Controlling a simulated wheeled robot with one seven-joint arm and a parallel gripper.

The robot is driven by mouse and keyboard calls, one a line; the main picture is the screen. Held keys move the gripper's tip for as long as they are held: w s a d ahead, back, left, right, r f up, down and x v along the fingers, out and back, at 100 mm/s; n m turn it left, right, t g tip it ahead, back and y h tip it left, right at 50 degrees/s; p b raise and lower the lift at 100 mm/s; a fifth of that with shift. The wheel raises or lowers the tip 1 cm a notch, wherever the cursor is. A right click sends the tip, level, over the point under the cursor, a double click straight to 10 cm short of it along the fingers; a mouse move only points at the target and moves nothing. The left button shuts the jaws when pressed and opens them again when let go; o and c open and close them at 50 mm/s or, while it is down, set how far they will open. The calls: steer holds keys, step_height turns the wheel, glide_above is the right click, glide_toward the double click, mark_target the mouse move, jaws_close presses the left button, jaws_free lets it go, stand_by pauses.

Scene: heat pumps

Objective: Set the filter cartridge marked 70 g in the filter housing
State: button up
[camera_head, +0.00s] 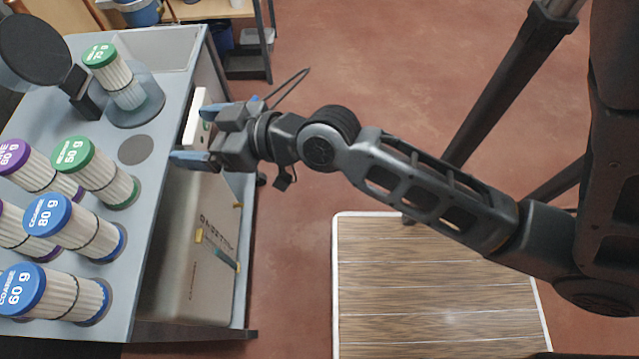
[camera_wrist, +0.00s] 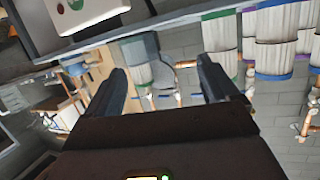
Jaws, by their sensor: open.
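The green-capped filter cartridge marked 70 g (camera_head: 100,56) stands in the clear round filter housing (camera_head: 150,108) at the back of the grey bench. Its cap end rises above the clear wall. Its lean in the picture resembles that of the other cartridges, so I cannot tell whether it is tilted. The housing's dark round lid (camera_head: 32,48) is swung open to the left. My gripper (camera_head: 193,135) is open and empty at the bench's right edge, apart from the cartridge. In the wrist view, my gripper's fingers (camera_wrist: 162,70) are spread with nothing held between them.
A green-capped 50 g cartridge (camera_head: 97,172), blue-capped 80 g (camera_head: 80,228) and 60 g (camera_head: 60,293) cartridges, and purple-capped ones (camera_head: 40,170) stand on the bench. A bare grey disc (camera_head: 136,150) lies near the housing. A white control box (camera_head: 193,122) is beside my gripper.

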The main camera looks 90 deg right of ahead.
steer(key=s+a+r+n+y, duration=0.1)
steer(key=s+a, duration=0.4)
steer(key=s, duration=0.4)
steer(key=s+a+r+n+y, duration=0.1)
steer(key=s+a+n+y, duration=0.1)
steer(key=s+a, duration=0.4)
steer(key=v, duration=0.3)
steer(key=shift+s+a, duration=0.2)
steer(key=shift+a, duration=0.05)
steer(key=shift+c, duration=0.3)
